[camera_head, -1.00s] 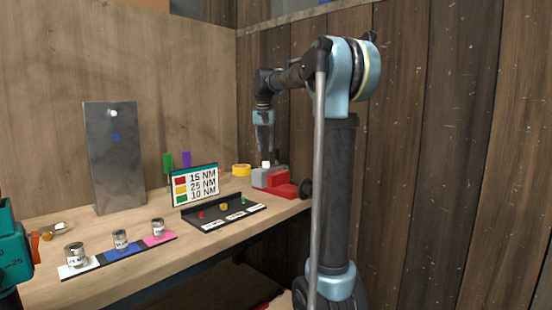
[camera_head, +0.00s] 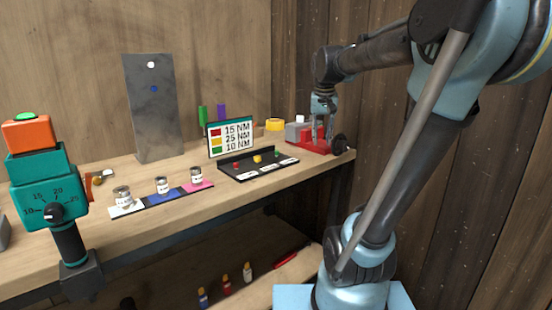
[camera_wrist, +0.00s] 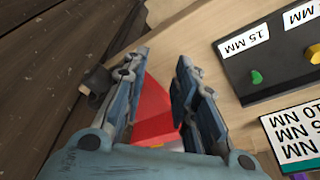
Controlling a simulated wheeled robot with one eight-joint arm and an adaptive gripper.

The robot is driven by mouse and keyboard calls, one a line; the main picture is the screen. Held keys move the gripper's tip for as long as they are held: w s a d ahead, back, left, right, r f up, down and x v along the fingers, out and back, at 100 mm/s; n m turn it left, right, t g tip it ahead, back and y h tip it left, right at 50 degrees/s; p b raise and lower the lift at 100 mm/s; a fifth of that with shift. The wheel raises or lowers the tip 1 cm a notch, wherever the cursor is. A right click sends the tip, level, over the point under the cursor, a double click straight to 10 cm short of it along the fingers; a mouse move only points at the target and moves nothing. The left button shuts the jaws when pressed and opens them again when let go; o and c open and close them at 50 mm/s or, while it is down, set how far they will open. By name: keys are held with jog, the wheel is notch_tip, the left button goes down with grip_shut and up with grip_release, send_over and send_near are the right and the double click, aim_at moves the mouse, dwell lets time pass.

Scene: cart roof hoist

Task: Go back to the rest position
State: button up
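The red part of the vise (camera_wrist: 152,112) shows in the gap behind the fingers. I cannot tell whether the fingers touch it. My arm reaches in from the right side of the head view.
A sign (camera_head: 229,138) and black button tray (camera_head: 258,168) stand left of the gripper. Small cans stand on a coloured strip (camera_head: 175,196). A teal dial tool (camera_head: 48,195) is at the left. A wooden wall (camera_head: 480,210) rises at the right. Bottles (camera_head: 226,284) stand below.

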jog(key=s+d+f+n, duration=0.1)
jog(key=s+d+f, duration=0.1)
jog(key=s+f, duration=2)
jog(key=shift+d+f+n, duration=0.35)
jog(key=shift+n, duration=0.05)
jog(key=shift+w+f, duration=0.2)
jog(key=shift+w, duration=0.2)
dwell(0.3)
jog(key=shift+o, duration=0.8)
jog(key=shift+a, duration=0.1)
